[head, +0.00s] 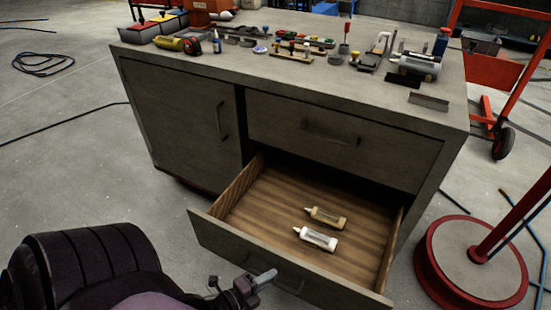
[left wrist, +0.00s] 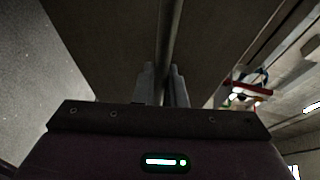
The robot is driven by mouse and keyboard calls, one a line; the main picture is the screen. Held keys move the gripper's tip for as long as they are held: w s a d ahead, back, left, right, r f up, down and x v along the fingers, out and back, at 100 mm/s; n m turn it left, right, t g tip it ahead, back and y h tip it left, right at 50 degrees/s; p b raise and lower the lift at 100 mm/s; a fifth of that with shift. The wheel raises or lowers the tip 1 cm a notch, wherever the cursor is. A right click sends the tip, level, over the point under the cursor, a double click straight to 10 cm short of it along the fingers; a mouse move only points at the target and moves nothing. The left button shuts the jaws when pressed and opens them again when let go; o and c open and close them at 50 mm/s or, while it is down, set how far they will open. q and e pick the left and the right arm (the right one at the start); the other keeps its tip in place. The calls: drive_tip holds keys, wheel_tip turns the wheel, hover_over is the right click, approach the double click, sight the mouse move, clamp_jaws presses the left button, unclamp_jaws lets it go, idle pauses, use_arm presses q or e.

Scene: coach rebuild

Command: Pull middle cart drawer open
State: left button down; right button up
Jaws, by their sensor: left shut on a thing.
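The grey cart (head: 185,110) has one drawer (head: 225,240) pulled well out below a closed drawer (head: 320,142). The open drawer has a wooden inside and holds two small bottles, one white (head: 317,239) and one tan (head: 326,216). My left gripper (head: 263,276) is at the open drawer's front, shut on its bar handle (head: 290,286). In the left wrist view the handle bar (left wrist: 171,40) runs between the two fingers (left wrist: 163,85). The fingers partly hide the grip. My right gripper is in neither view.
Tools and small parts cover the cart top (head: 220,58). A closed door with a handle (head: 222,120) is left of the drawers. A red round base (head: 470,270) stands on the floor at right. A black cable (head: 75,120) lies on the left floor.

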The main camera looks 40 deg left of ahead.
use_arm(q)
drive_tip(key=shift+s+d, duration=0.1)
drive_tip(key=shift+s, duration=0.7)
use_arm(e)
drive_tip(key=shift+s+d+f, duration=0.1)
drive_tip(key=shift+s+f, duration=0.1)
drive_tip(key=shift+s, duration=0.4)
use_arm(q)
drive_tip(key=c, duration=1.5)
unclamp_jaws()
drive_tip(key=shift+s, duration=0.1)
drive_tip(key=v, duration=0.7)
drive_tip(key=shift+s+p, duration=0.3)
drive_tip(key=shift+p, duration=0.05)
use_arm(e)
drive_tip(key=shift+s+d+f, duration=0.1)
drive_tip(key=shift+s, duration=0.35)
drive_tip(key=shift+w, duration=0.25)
